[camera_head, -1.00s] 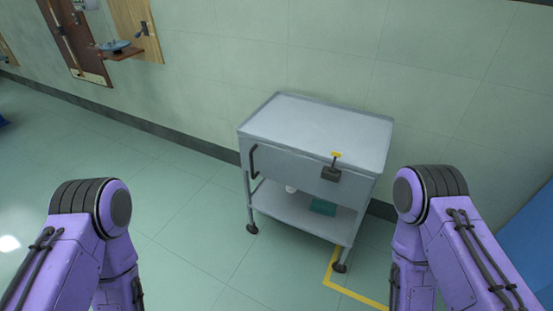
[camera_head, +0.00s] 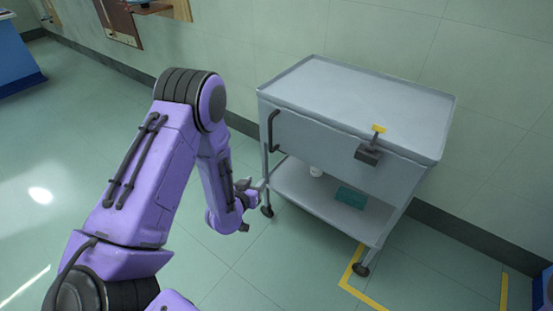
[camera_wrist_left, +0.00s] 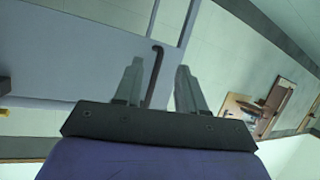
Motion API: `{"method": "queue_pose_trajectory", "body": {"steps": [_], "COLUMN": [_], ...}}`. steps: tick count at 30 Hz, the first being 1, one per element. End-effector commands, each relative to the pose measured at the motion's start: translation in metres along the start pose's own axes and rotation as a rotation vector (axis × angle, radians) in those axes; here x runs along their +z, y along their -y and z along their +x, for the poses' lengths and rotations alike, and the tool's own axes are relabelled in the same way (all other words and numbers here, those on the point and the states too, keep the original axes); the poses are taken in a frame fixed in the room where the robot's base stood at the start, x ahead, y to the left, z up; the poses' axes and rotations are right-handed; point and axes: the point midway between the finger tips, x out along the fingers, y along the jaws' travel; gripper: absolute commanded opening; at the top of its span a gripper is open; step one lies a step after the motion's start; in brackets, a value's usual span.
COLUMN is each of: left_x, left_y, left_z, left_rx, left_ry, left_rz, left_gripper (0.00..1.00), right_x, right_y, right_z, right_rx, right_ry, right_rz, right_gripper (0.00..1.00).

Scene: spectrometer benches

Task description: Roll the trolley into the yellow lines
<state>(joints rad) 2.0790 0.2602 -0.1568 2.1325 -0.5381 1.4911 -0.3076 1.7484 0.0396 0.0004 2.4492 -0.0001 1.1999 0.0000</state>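The grey trolley (camera_head: 350,95) stands by the wall, with a flat top tray, a lower shelf and dark casters. A dark handle (camera_head: 272,132) is on its left front, and a dark latch-like part with a yellow top (camera_head: 368,152) is at its right front. The yellow lines (camera_head: 348,282) form a corner on the floor by the front right caster; most of the trolley is left of that corner. My left gripper (camera_head: 250,192) is below the handle. In the left wrist view my left gripper (camera_wrist_left: 157,88) is open, and the handle (camera_wrist_left: 154,75) shows between its fingers, not gripped. My right gripper is out of view.
Another yellow line piece (camera_head: 503,292) shows at right. A blue-sided bench (camera_head: 15,60) stands far left. Wall boards hang at upper left. The floor left of the trolley is clear.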

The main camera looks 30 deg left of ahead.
Motion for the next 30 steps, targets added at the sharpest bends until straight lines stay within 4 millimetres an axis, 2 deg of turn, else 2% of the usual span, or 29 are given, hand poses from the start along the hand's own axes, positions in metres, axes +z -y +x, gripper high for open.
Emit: {"method": "queue_pose_trajectory", "body": {"steps": [1, 3, 6, 11, 21, 24, 30], "left_x": [-0.001, -0.030, -0.059, -0.081, -0.106, -0.111, -0.115], "left_y": [0.008, 0.012, 0.017, 0.016, 0.007, 0.005, 0.003], "left_z": [0.033, 0.051, 0.061, 0.072, 0.138, 0.151, 0.159], "left_rx": [0.029, 0.063, 0.091, 0.104, 0.103, 0.103, 0.104], "left_ry": [-0.113, -0.235, -0.344, -0.392, -0.386, -0.386, -0.382], "left_rz": [0.026, 0.071, 0.114, 0.138, 0.136, 0.136, 0.134], "left_gripper": [0.40, 0.40, 0.40, 0.40, 0.40, 0.40, 0.40], "right_x": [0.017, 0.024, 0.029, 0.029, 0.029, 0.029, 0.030], "right_y": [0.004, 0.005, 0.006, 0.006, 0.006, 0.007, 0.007], "right_z": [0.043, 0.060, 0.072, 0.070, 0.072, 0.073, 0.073], "right_rx": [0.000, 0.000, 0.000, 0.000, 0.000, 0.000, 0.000], "right_ry": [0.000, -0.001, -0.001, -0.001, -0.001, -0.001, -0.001], "right_rz": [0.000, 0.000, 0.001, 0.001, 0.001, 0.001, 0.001], "right_gripper": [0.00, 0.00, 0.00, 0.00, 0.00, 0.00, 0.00]}}
